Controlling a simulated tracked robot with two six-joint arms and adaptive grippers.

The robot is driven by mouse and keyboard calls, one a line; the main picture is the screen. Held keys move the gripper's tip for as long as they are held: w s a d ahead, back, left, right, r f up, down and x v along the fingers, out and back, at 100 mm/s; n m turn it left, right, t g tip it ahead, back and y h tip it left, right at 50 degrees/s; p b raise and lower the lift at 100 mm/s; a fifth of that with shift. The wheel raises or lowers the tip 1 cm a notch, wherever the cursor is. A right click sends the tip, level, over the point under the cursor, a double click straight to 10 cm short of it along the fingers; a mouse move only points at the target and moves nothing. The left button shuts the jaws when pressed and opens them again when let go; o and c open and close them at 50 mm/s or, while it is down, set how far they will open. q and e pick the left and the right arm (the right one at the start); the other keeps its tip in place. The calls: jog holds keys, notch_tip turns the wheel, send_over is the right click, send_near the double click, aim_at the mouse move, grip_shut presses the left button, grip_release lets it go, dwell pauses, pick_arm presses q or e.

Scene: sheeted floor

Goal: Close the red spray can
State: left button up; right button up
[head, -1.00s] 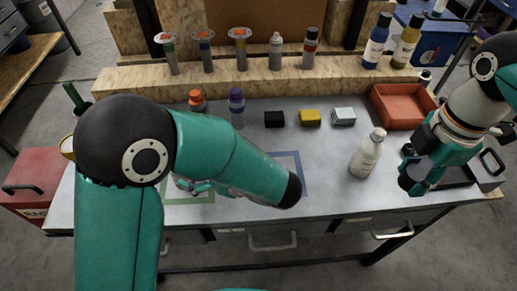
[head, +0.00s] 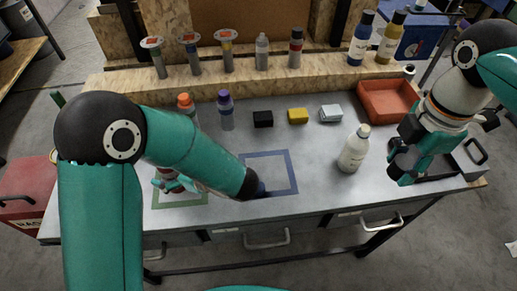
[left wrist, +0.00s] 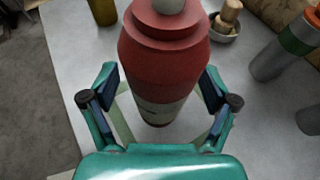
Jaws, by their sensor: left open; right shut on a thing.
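The red spray can (left wrist: 165,60) stands upright in the left wrist view, with a grey rounded top and a pale band low on its body. In the head view it is mostly hidden behind my left arm. My left gripper (left wrist: 160,101) is open, with one finger on each side of the can; contact is not clear. In the head view this gripper (head: 175,184) is over the green-outlined square (head: 180,203). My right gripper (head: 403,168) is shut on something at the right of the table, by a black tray. I cannot make out what it holds.
A white bottle (head: 352,152) stands left of my right gripper. Black (head: 263,119), yellow (head: 298,116) and grey (head: 331,113) blocks lie behind. Orange-capped and purple-capped (head: 225,110) bottles stand behind my left arm. A red bin (head: 388,88) is at back right. The blue-outlined square (head: 270,172) is largely clear.

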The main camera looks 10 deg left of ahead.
dwell(0.3)
pick_arm(q)
jog(key=c, duration=1.4)
jog(key=shift+r, duration=0.1)
pick_arm(e)
jog(key=shift+r, duration=0.25)
pick_arm(q)
notch_tip(320, 180, up, 20)
jog(key=shift+f, duration=0.1)
jog(key=o, duration=0.8)
grip_shut()
